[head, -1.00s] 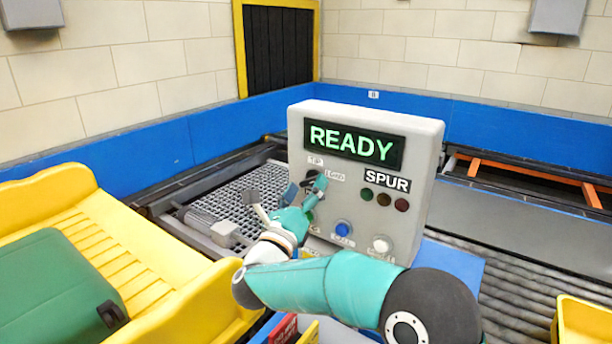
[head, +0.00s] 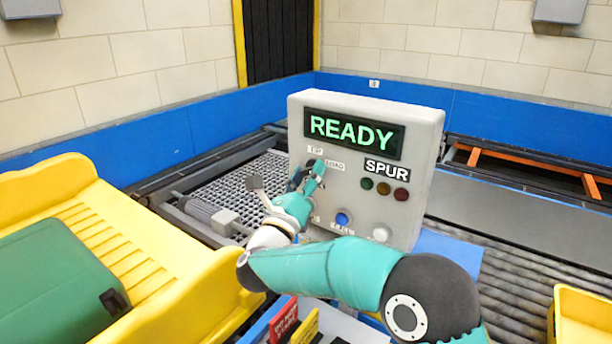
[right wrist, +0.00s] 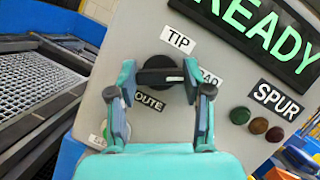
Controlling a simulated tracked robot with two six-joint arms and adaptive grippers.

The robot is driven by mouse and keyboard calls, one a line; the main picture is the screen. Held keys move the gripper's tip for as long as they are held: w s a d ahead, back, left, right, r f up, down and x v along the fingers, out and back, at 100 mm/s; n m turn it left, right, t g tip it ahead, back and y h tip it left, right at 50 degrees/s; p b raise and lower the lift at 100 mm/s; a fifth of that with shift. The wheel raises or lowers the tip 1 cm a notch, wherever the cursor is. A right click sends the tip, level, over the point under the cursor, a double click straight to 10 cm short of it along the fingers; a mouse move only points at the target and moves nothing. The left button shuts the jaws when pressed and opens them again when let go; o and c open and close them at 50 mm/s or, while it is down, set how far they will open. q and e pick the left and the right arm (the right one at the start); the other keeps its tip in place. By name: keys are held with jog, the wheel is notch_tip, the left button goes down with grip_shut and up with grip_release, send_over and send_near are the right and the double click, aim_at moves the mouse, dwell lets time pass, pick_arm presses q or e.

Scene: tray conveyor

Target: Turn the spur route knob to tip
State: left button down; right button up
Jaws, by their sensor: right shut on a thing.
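The grey spur control box (head: 270,215) stands ahead; its display (head: 353,132) reads READY in green. The black round route knob (right wrist: 160,66) is on its face, with the TIP label (right wrist: 178,40) above it, the LOAD label (right wrist: 210,78) to its right and ROUTE (right wrist: 148,102) below. My right gripper (right wrist: 159,78) is shut on the knob's bar, one finger at each end. The bar lies across the right wrist picture, with a faint light mark towards the LOAD side. In the head view my right gripper (head: 304,180) largely hides the knob. My left gripper is not in view.
Below the knob are a blue button (head: 343,219) and a white button (head: 381,234). Three dark lamps (head: 384,188) sit under the SPUR label (head: 387,169). A yellow tray (head: 150,240) with a green case (head: 55,280) is at left. Roller conveyor (head: 510,285) lies at right.

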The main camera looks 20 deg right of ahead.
jog(key=shift+f+n+b, duration=0.2)
jog(key=shift+n+b, duration=0.5)
jog(key=shift+b, duration=0.15)
jog(key=n+y+b, duration=0.2)
jog(key=shift+n+t, duration=0.3)
jog(key=shift+r+n+y+b, duration=0.1)
jog(key=shift+n+y+b, duration=0.45)
jog(key=shift+n, duration=1.15)
jog(key=n+y, duration=0.1)
jog(key=n, duration=0.1)
jog(key=shift+r+n+p, duration=0.2)
jog(key=shift+n+p, duration=0.2)
jog(key=n+g+y+p, duration=0.1)
jog(key=n+p, duration=0.1)
jog(key=shift+n, duration=0.3)
jog(key=shift+f+n+p, duration=0.1)
jog(key=shift+n+p, duration=0.3)
jog(key=shift+n, duration=0.1)
jog(key=shift+f+g, duration=0.1)
jog(key=shift+g, duration=0.3)
